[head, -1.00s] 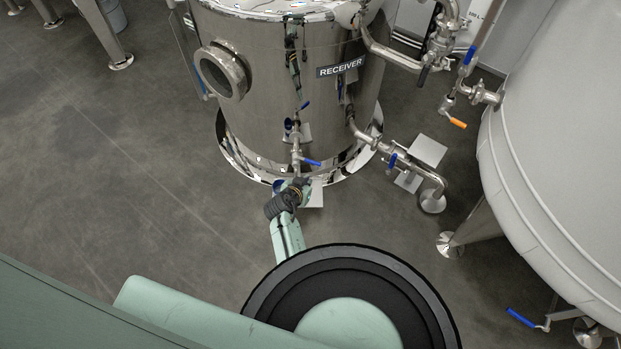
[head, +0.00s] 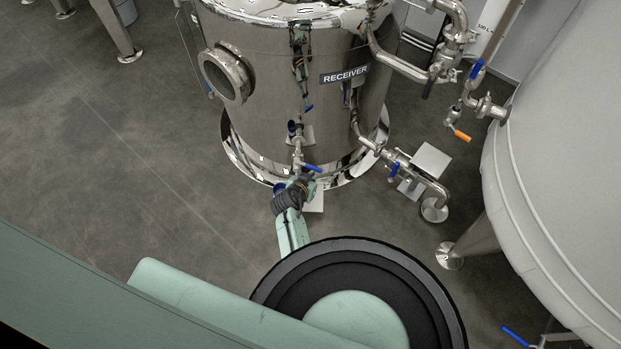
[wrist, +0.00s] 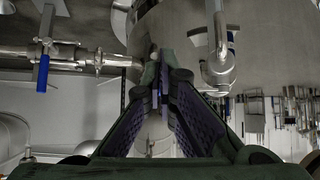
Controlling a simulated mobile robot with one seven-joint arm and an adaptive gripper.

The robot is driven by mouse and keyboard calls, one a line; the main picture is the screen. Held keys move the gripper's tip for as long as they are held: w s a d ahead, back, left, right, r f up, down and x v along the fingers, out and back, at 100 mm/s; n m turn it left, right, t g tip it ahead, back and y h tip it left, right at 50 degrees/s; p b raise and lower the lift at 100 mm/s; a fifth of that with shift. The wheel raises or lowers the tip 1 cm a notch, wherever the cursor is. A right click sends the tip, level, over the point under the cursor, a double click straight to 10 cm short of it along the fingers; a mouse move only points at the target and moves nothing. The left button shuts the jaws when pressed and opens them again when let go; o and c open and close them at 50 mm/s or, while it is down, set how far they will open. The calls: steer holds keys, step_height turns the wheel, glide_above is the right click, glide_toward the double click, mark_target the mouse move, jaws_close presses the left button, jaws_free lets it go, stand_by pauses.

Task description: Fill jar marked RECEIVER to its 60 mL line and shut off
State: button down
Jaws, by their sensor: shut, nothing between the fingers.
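A big polished steel tank (head: 270,110) carries the RECEIVER label (head: 345,75). A small outlet valve with a blue lever (head: 313,168) sits low on its front; the lever points right. My gripper (head: 300,184) is at this valve, low in front of the tank. In the wrist view my gripper (wrist: 160,80) is shut with its fingertips together and nothing held. A blue lever (wrist: 230,38) and a bent steel pipe (wrist: 217,72) are just right of the fingers. I cannot make out a jar or a 60 mL line; the area beneath the valve is mostly hidden by my arm.
A pipe with a blue-handled valve (head: 396,169) runs out right of the tank to a floor foot. An orange-handled valve (head: 462,135) joins the large grey vessel (head: 570,170) at right.

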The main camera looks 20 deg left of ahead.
steer(key=w+n+y, duration=0.1)
steer(key=w+d+n, duration=0.1)
steer(key=w, duration=0.1)
steer(key=shift+d+r+y, duration=0.1)
steer(key=shift+d+y, duration=0.1)
steer(key=shift+y, duration=0.2)
